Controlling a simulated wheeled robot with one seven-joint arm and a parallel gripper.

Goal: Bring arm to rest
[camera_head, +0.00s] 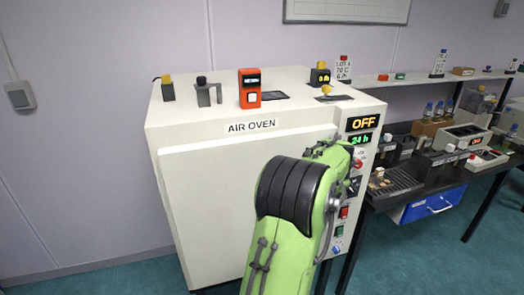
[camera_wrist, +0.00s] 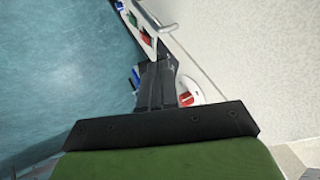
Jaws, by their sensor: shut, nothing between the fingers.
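My gripper (camera_wrist: 156,80) shows in the wrist view as two dark fingers pressed together, shut and empty. It points along the front edge of the air oven, near its control panel (camera_wrist: 140,22). In the head view my green arm reaches up in front of the white air oven (camera_head: 235,185) and covers part of its right front. The gripper itself is hidden behind my arm there. The oven's displays read OFF (camera_head: 362,123) and 24 h (camera_head: 361,140). A red knob (camera_wrist: 186,98) shows just right of the fingertips in the wrist view.
Several small items, including an orange device (camera_head: 250,88), stand on the oven's top. To the right is a dark bench (camera_head: 395,195) with bottles and instruments, and a blue drawer (camera_head: 428,206) below. The teal floor (camera_head: 435,255) is open at the lower right.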

